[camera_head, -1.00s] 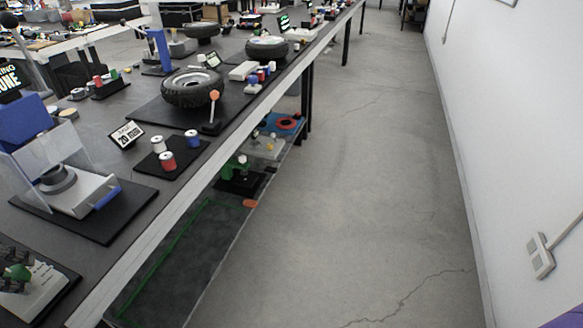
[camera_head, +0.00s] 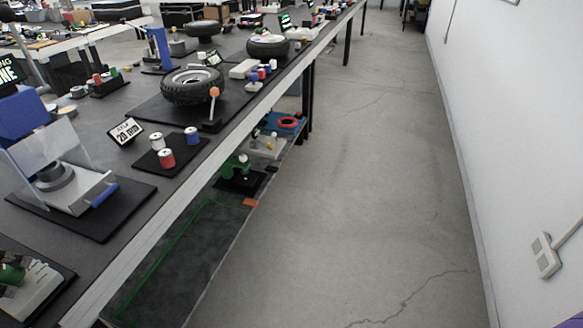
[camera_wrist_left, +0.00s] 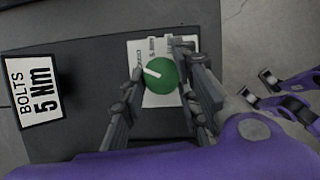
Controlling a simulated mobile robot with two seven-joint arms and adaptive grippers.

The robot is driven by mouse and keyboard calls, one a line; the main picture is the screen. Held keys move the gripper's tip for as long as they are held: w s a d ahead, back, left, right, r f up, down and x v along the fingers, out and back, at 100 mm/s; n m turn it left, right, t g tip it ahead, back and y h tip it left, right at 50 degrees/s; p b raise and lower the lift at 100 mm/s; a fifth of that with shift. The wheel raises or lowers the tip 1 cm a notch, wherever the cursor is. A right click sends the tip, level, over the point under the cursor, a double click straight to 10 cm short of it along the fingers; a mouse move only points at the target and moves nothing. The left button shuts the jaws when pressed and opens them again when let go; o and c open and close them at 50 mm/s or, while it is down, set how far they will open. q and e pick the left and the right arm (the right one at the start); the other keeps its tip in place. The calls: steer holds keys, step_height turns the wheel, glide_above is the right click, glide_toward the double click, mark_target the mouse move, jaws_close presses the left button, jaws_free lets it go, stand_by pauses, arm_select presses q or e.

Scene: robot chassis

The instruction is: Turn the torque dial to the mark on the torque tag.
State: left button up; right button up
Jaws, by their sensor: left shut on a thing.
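The torque dial is a round green knob (camera_wrist_left: 160,77) with a white pointer line, on a white plate (camera_wrist_left: 138,48) with small printed marks. The line points to the upper left in the left wrist view; which mark it meets is too small to tell. My left gripper (camera_wrist_left: 160,82) is shut on the dial, one finger on each side. The torque tag (camera_wrist_left: 37,90) reads "BOLTS 5 Nm" and stands left of the plate.
A clear-shielded fixture (camera_head: 70,185) stands just beyond the dial on the bench. The floor (camera_head: 370,180) right of the bench is clear.

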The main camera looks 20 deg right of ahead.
arm_select(q)
steer(key=m, duration=0.1)
steer(key=m+h+b, duration=0.1)
steer(key=m, duration=0.1)
steer(key=w+m+g+b, duration=0.1)
steer(key=m, duration=0.1)
steer(key=shift+a+r, duration=0.15)
steer(key=shift+a, duration=0.2)
steer(key=shift+w+r+m+g+h+b, duration=0.1)
steer(key=shift+m+g+h+b, duration=0.2)
steer(key=shift+m, duration=0.55)
steer(key=shift+r+m+g+h+b, duration=0.1)
steer(key=shift+m+g+h+b, duration=0.2)
steer(key=shift+m, duration=0.55)
steer(key=o, duration=1)
steer(key=shift+c, duration=0.2)
steer(key=shift+o, duration=0.2)
steer(key=shift+d+f, duration=0.15)
steer(key=shift+f, duration=0.1)
